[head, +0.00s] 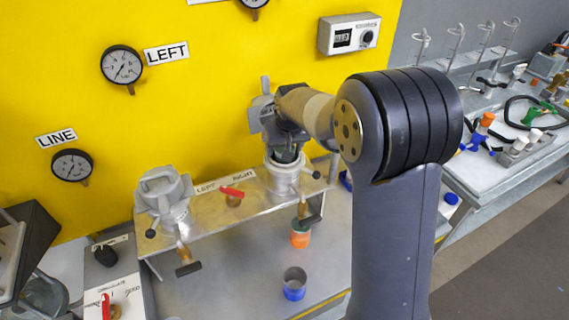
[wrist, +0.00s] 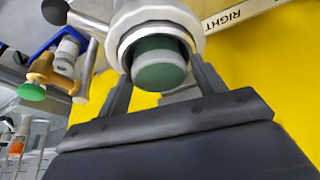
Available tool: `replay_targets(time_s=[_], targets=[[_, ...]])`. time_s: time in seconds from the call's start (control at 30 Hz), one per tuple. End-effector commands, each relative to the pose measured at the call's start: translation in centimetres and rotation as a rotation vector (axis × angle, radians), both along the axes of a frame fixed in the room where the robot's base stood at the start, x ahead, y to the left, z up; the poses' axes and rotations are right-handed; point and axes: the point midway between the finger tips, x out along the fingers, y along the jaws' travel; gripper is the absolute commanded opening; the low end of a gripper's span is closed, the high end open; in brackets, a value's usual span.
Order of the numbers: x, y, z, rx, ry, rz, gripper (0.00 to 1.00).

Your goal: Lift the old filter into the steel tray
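The old filter appears to be the dark green and grey cylinder (wrist: 160,65) standing partly out of the right-hand silver housing (wrist: 186,12); in the head view that housing (head: 284,185) stands under my wrist. My gripper (wrist: 162,75) is over the housing with one finger on each side of the filter. Gaps seem to show between the fingers and the filter, so it looks open. In the head view my arm mostly hides the gripper (head: 287,155) and filter. I cannot make out a steel tray for certain in either view.
A second housing (head: 168,218) with a grey lid stands at the left of the raised shelf. A red-handled valve (head: 233,196) sits between the housings. Gauges hang on the yellow wall.

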Motion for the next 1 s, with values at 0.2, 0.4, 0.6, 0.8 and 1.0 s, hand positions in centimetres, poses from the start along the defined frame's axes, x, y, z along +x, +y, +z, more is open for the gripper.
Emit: replay_targets(time_s=[0.2,0.4,0.6,0.8,1.0], targets=[[0.0,0.0,0.0,0.000,0.000,0.000,0.47],[0.0,0.0,0.0,0.000,0.000,0.000,0.31],[0.0,0.0,0.1,0.000,-0.001,0.000,0.17],[0.0,0.0,0.1,0.000,-0.001,0.000,0.17],[0.1,0.0,1.2,0.001,-0.004,0.000,0.17]])
